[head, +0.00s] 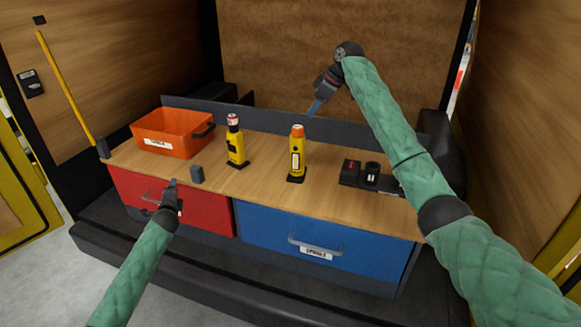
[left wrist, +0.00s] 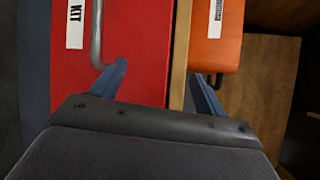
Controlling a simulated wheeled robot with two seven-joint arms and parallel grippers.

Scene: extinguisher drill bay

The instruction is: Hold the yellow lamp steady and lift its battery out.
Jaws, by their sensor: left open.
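Two yellow upright devices stand on the wooden bench top; I cannot tell for certain which is the lamp. One yellow device (head: 236,149) has a black upper part and a red-and-white top. The other yellow device (head: 297,161), to its right, has an orange top and a dark base. No separate battery can be made out. My right gripper (head: 315,107) hangs above and slightly right of the orange-topped device, apart from it; its jaw gap is not clear. My left gripper (head: 173,184) is open and empty by the bench's front edge, above the red drawer; its fingers also show in the left wrist view (left wrist: 160,76).
An orange bin (head: 172,146) stands at the bench's left. A black holder (head: 371,177) is at the right. The red drawer (head: 205,206) and blue drawer (head: 350,254) have protruding handles.

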